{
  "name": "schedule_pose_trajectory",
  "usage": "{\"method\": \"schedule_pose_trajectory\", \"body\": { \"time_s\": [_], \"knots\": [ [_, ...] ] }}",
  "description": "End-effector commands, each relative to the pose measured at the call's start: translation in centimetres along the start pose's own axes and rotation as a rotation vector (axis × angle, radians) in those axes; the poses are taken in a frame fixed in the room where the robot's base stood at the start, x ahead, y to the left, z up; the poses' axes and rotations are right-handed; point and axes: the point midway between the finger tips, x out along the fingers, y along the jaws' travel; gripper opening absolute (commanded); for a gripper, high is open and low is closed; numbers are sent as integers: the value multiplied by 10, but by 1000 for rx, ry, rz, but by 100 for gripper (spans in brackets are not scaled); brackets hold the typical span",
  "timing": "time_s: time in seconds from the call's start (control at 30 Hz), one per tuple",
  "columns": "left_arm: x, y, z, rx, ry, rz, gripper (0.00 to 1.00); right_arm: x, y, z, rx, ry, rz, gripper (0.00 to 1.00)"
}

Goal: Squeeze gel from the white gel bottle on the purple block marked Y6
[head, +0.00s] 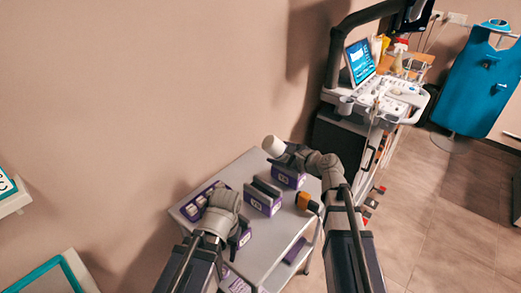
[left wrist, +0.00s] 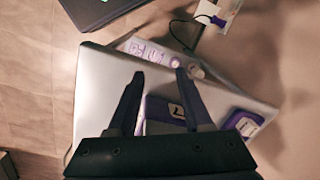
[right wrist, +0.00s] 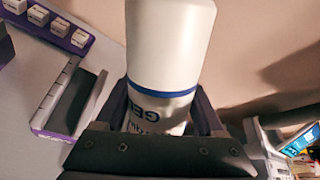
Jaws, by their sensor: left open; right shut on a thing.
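My right gripper (head: 285,153) is shut on the white gel bottle (head: 271,145), above the back of the table. In the right wrist view the bottle (right wrist: 168,45) shows a blue band and part of the word GEL between the fingers. Purple blocks with white labels stand on the table: a back one (head: 287,178), a middle one (head: 262,199) and a front one (head: 240,285). Their marks are too small to read surely, so I cannot tell which is Y6. My left gripper (left wrist: 155,80) is open and empty above the table, beside a purple block (left wrist: 160,112).
A purple rack with white cubes (head: 188,211) lies at the table's left. An orange and black object (head: 307,203) is near the right edge of the grey table (head: 277,235). An ultrasound cart (head: 375,100) stands behind at the right. The wall is close behind the table.

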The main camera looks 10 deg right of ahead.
Motion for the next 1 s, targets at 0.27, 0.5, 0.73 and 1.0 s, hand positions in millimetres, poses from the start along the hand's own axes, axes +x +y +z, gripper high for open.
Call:
{"method": "schedule_pose_trajectory", "body": {
  "time_s": [0.27, 0.5, 0.73, 1.0],
  "knots": [
    [-18, -2, 1, 0, 0, 0, 50, 33, -11, -2, -453, -107, 271, 41],
    [-22, -2, 1, 0, 0, 0, 50, 36, -9, -4, -657, -196, 380, 41],
    [-24, -2, 1, 0, 0, 0, 50, 34, -6, -2, -711, -191, 378, 41],
    [-31, -3, 2, 0, 0, 0, 50, 31, -2, -1, -1100, -32, 260, 41]
  ]
}}
